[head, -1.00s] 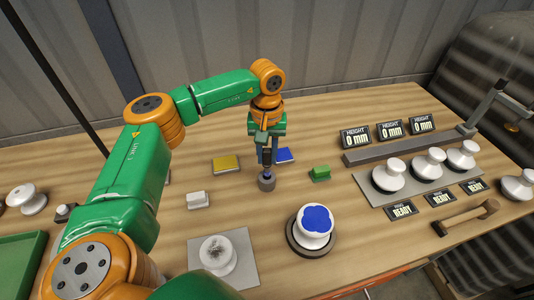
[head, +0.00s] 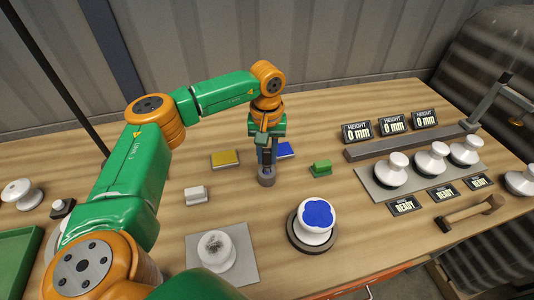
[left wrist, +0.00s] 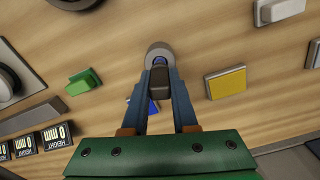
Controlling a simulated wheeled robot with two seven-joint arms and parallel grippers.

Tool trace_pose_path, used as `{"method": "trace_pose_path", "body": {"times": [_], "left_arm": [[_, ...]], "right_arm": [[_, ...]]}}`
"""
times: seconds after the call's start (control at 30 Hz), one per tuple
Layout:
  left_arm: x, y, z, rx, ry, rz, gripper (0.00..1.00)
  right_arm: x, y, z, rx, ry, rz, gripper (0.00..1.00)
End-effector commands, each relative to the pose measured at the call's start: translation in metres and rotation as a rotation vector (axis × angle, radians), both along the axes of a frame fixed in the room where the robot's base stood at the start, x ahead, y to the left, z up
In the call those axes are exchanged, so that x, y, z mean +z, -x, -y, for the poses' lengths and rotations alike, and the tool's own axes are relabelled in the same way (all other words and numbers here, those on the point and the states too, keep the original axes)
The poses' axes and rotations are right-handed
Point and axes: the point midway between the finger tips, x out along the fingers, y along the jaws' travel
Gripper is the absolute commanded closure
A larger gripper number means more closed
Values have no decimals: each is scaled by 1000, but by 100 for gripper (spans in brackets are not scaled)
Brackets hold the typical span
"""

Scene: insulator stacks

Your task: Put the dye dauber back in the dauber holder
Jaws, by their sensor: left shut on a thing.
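My left gripper (head: 267,164) points down at the middle of the bench and is shut on the dye dauber. The dauber's dark handle (left wrist: 159,84) shows between the two blue-grey fingers in the left wrist view. The dauber holder (head: 267,180), a small grey round cup, is directly below the fingertips; its rim (left wrist: 160,47) also shows in the left wrist view. The dauber's lower end appears to be in the cup's mouth, but the fingers hide part of it. I cannot tell how deep it sits. My right gripper is not in view.
A yellow pad (head: 225,159), a blue pad (head: 286,150), a green block (head: 321,168) and a white block (head: 195,195) surround the holder. A white insulator with a blue-dyed top (head: 317,213) stands in front. Several white insulators stand right, near height displays (head: 392,125).

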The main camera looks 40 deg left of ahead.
Motion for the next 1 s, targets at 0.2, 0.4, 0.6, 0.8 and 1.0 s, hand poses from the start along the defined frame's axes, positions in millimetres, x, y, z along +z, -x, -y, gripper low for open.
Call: {"method": "trace_pose_path", "body": {"times": [0.2, 0.4, 0.6, 0.8, 1.0], "left_arm": [[-7, 0, 0, 0, 0, 0, 100], [-12, 0, 0, 0, 0, 0, 100], [-17, 0, 0, 0, 0, 0, 100], [-22, 0, 0, 0, 0, 0, 100], [-27, 0, 0, 0, 0, 0, 100]], "right_arm": [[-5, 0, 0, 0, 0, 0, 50], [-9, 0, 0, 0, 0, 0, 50], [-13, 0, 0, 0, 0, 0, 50], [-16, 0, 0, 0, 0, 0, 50], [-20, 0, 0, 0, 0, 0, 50]]}}
